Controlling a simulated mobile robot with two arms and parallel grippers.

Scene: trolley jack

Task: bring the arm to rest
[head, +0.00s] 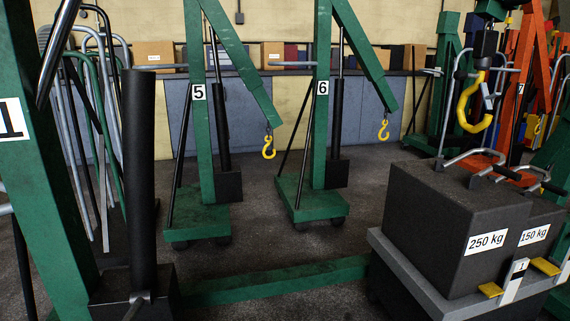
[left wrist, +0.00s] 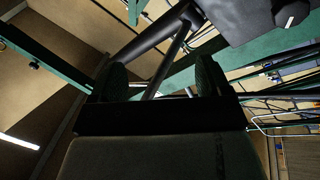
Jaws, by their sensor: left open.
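My left gripper (left wrist: 164,78) shows in the left wrist view, with its two dark fingers apart. A thin dark rod (left wrist: 168,62) runs up through the gap between the fingers as seen here. I cannot tell whether it lies between them or beyond them; no grip on it shows. In the head view neither gripper is visible. A green jack crane marked 1 (head: 40,190) stands close at the left, with a thick upright black cylinder (head: 140,180) beside it.
Dark weights marked 250 kg (head: 430,220) and 150 kg (head: 537,220) sit on a grey platform (head: 420,283) at right, below a large yellow hook (head: 467,103). Green cranes 5 (head: 205,160) and 6 (head: 320,150) stand behind.

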